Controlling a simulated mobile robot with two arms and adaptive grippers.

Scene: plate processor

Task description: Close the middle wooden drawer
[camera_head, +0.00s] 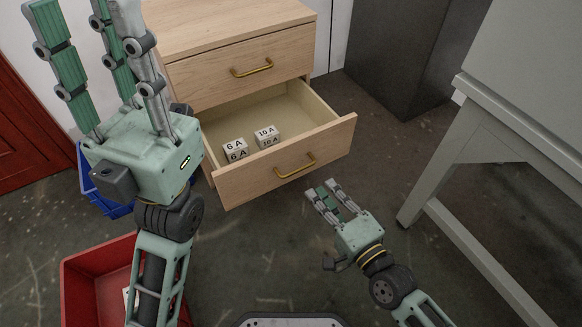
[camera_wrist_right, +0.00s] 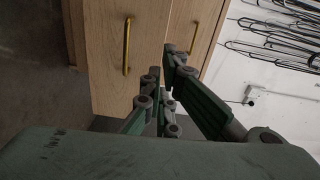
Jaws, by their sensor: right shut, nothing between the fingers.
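The wooden drawer (camera_head: 285,175) with a brass handle is pulled out below a shut upper drawer (camera_head: 240,70). My left gripper (camera_head: 88,30) is raised at the left, fingers spread and empty, partly covering the cabinet's left side.
A red crate (camera_head: 80,290) and a blue bin (camera_head: 95,200) stand at the left on the floor. A grey table (camera_head: 455,150) with legs stands at the right, and a dark cabinet (camera_head: 405,55) behind. Floor before the drawer is clear.

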